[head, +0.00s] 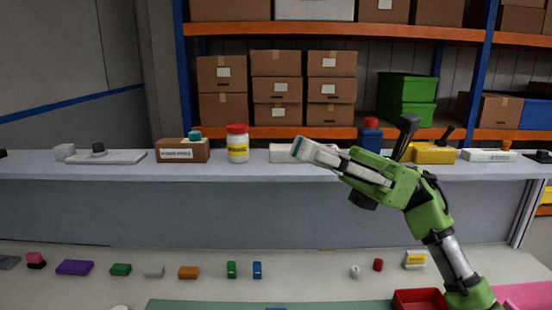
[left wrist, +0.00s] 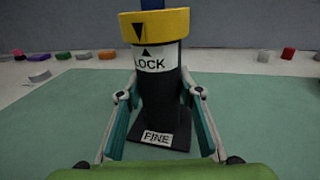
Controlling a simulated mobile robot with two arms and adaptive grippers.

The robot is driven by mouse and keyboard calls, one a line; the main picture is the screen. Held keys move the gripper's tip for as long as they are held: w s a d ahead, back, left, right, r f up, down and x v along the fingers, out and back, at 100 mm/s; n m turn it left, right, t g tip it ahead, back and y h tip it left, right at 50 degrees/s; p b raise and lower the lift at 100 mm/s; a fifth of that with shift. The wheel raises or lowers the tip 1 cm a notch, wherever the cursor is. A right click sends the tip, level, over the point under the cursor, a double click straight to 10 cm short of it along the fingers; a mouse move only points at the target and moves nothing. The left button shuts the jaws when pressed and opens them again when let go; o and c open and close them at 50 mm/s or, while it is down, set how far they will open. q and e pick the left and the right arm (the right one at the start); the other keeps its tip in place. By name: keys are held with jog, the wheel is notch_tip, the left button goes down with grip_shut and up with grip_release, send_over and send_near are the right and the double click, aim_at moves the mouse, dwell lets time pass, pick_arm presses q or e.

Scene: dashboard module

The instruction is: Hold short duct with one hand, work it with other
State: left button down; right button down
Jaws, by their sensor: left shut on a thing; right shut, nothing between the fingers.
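The short duct (left wrist: 160,100) stands upright in the left wrist view. It is a dark cylinder with a yellow ring (left wrist: 155,24) bearing a black arrow, a white band reading "LOCK" and a dark base labelled "FINE". A bit of blue shows above the ring. My left gripper (left wrist: 160,112) is shut on the duct's dark body, one finger on each side, below the ring. My left gripper is not visible in the head view. My right gripper (head: 299,148) is shut and empty, raised in front of the shelf ledge and pointing left, apart from the duct.
A green mat (left wrist: 60,120) lies under the duct. Several small coloured blocks, such as an orange one (head: 188,272), line the bench behind it. A red tray (head: 419,293) lies at the right. The ledge holds a red-lidded jar (head: 237,145) and a brown box (head: 182,152).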

jog(key=s+a+f+n+t+h, duration=0.2)
jog(key=s+a+f+n+h, duration=0.3)
jog(key=a+f, duration=0.4)
jog(key=a+f+n+t+h, duration=0.25)
jog(key=f+h, duration=0.45)
jog(key=f, duration=0.4)
jog(key=w+d+f+n+t+h, duration=0.2)
jog(key=w+d+f+t+h, duration=0.1)
jog(key=f, duration=0.5)
jog(key=w+d+f+n+t+h, duration=0.2)
jog(key=w+d+f+t+h, duration=0.1)
jog(key=f, duration=0.6)
jog(key=shift+w+d+t+h, duration=0.35)
jog(key=shift+w+d+h, duration=0.45)
jog(key=shift+d+h, duration=0.5)
jog(key=shift+w+d, duration=0.1)
jog(key=shift+w, duration=0.05)
